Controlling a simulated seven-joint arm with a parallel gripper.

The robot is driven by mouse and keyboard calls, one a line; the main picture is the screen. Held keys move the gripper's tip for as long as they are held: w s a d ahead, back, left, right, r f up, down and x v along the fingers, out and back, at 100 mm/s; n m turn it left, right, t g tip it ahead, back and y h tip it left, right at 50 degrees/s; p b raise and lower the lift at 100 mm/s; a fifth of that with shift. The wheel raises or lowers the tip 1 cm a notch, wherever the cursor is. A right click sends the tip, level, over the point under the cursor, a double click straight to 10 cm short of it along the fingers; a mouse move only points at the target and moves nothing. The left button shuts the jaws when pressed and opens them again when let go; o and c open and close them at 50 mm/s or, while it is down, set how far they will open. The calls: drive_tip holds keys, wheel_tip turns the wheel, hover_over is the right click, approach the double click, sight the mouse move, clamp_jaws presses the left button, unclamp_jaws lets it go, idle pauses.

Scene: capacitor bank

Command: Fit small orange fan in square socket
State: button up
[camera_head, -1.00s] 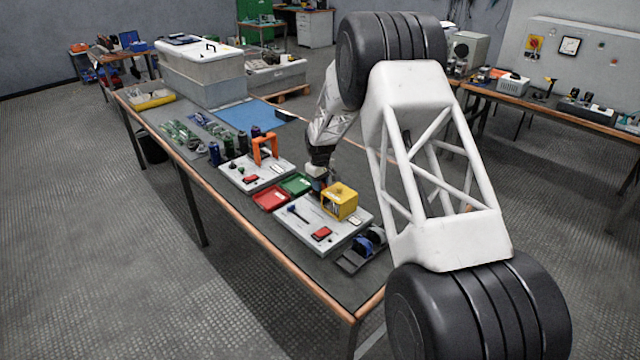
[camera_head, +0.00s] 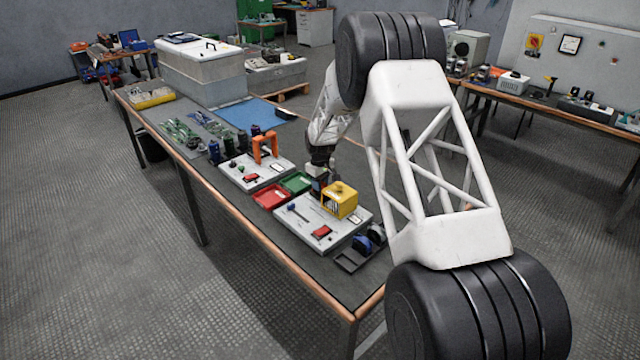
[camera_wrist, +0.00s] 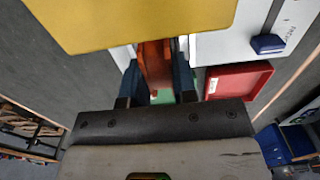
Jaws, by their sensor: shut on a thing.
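My gripper (camera_wrist: 158,80) is shut on the small orange fan (camera_wrist: 155,62), which shows as an orange strip between the blue fingers in the wrist view. In the head view, my gripper (camera_head: 317,186) is low beside the back left of the yellow box (camera_head: 340,200), which stands on the front white board (camera_head: 290,225); the fan cannot be made out there. The yellow box (camera_wrist: 130,22) also fills the top of the wrist view and hides the fan's far end. I cannot make out the square socket in either view.
Red (camera_head: 271,196) and green (camera_head: 297,182) trays lie between the front board and a rear board (camera_head: 235,177) with an orange arch (camera_head: 265,148). A dark holder with blue parts (camera_head: 360,250) lies near the table's front right corner.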

drive_tip(key=shift+f, duration=0.1)
drive_tip(key=o, duration=1)
drive_tip(key=shift+c, duration=0.2)
drive_tip(key=shift+r, duration=3.95)
drive_tip(key=shift+r, duration=0.1)
